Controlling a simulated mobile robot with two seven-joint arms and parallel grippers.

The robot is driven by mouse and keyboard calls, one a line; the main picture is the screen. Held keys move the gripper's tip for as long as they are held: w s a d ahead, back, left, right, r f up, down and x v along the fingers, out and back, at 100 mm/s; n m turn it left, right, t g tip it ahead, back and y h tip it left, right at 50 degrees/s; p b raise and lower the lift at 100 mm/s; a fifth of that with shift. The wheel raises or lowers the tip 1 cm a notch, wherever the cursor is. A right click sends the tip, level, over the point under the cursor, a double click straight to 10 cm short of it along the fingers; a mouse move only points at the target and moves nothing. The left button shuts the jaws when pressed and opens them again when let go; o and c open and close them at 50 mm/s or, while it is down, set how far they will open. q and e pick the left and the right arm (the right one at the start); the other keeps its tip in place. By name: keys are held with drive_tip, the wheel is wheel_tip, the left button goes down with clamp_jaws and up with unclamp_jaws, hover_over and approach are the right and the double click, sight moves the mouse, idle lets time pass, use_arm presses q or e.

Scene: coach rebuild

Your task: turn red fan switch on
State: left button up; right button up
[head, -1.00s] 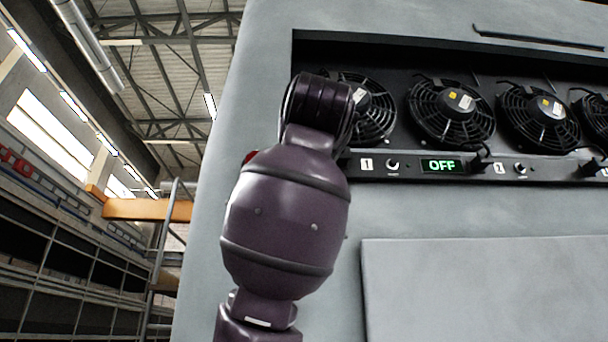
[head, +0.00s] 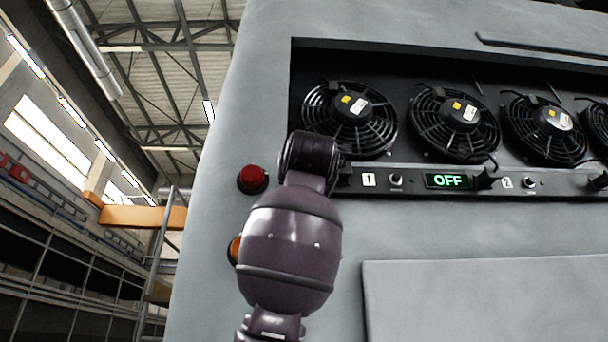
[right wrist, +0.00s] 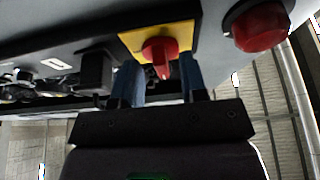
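The red fan switch (right wrist: 160,50) is a red knob on a yellow plate (right wrist: 128,42), seen in the right wrist view. My right gripper (right wrist: 158,72) has its two blue fingers apart, one on each side below the knob. I cannot tell whether they touch it. In the head view an arm of mine covers the left end of the fan panel, and the switch and the fingers are hidden there. The green display (head: 447,181) on the panel reads OFF. My left gripper is not in view.
Several black fans (head: 350,118) sit in the recess above the switch strip. A red round button (head: 253,179) is left of my arm, also large in the right wrist view (right wrist: 260,28). An orange button (head: 235,250) is partly hidden by my arm.

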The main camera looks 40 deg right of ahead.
drive_tip(key=shift+w+d+r, duration=0.2)
drive_tip(key=shift+w+d, duration=0.1)
drive_tip(key=shift+w, duration=0.15)
clamp_jaws()
drive_tip(key=shift+m, duration=0.3)
drive_tip(key=m+g+h, duration=0.1)
drive_tip(key=m+g, duration=0.1)
drive_tip(key=m, duration=0.5)
drive_tip(key=a+r+m+g+h+p, duration=0.1)
drive_tip(key=m+g, duration=0.2)
drive_tip(key=m, duration=0.4)
drive_tip(key=m+g+h+p, duration=0.1)
drive_tip(key=m+g, duration=0.2)
drive_tip(key=m, duration=0.4)
drive_tip(key=shift+w+a+r+m, duration=0.25)
drive_tip(key=shift+w+r+m, duration=0.05)
drive_tip(key=shift+w+r, duration=0.1)
